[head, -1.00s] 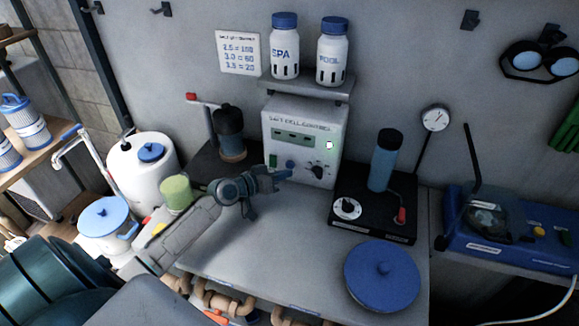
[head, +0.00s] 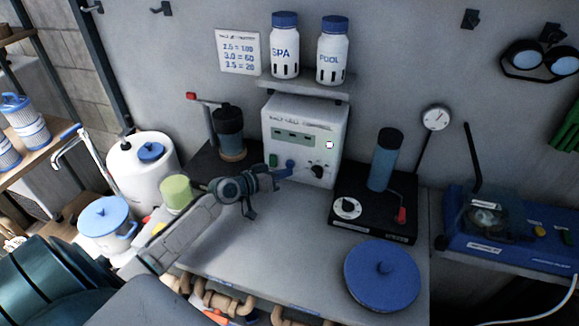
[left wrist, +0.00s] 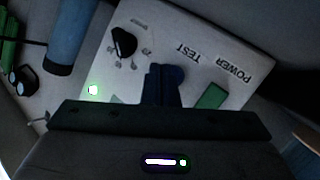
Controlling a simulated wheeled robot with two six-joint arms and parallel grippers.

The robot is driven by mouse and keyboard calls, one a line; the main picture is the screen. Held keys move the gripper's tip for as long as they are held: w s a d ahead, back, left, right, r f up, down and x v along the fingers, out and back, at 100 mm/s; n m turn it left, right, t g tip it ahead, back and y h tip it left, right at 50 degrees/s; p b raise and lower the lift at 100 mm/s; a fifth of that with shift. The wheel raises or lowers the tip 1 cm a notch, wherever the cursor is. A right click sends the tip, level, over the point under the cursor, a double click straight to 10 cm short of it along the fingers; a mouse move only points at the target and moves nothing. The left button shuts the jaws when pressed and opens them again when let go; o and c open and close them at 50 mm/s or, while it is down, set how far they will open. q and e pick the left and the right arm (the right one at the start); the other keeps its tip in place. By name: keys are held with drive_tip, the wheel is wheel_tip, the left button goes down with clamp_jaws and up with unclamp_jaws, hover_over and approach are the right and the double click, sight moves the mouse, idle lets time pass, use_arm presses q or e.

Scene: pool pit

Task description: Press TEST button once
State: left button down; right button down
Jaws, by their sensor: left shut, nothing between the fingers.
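The white control box (head: 330,120) stands against the wall at the back of the bench. Its front has a blue TEST button (head: 290,163), a green POWER switch (head: 273,160) and a black knob (head: 317,171). My left gripper (head: 286,173) is shut and empty, its fingertips at or just in front of the TEST button. In the left wrist view the blue button (left wrist: 178,73) shows partly behind the shut fingertips, below the word TEST; I cannot tell whether they touch. A small light (head: 329,145) on the box glows pale green. My right gripper is out of view.
A black stirrer unit with a blue cylinder (head: 384,163) stands right of the box. A dark jar on a stand (head: 230,135) is to its left. A blue lid (head: 382,276) lies at the bench front. The bench middle is clear.

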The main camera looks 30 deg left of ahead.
use_arm(q)
drive_tip(key=shift+w+a, duration=0.1)
drive_tip(key=shift+w, duration=0.25)
drive_tip(key=shift+w+a+b, duration=0.1)
drive_tip(key=shift+w+b, duration=0.35)
drive_tip(key=shift+b, duration=0.05)
idle(0.5)
drive_tip(key=shift+s, duration=0.2)
drive_tip(key=shift+s+d, duration=0.25)
drive_tip(key=shift+s, duration=0.45)
drive_tip(key=shift+s+p, duration=0.1)
drive_tip(key=shift+p, duration=0.2)
drive_tip(key=shift+s+d+p, duration=0.2)
drive_tip(key=shift+s, duration=0.6)
drive_tip(key=shift+s+d+p, duration=0.15)
drive_tip(key=shift+s+p, duration=0.1)
drive_tip(key=shift+s, duration=0.5)
drive_tip(key=shift+s+d+p, duration=0.2)
drive_tip(key=shift+s, duration=0.6)
drive_tip(key=shift+r, duration=0.1)
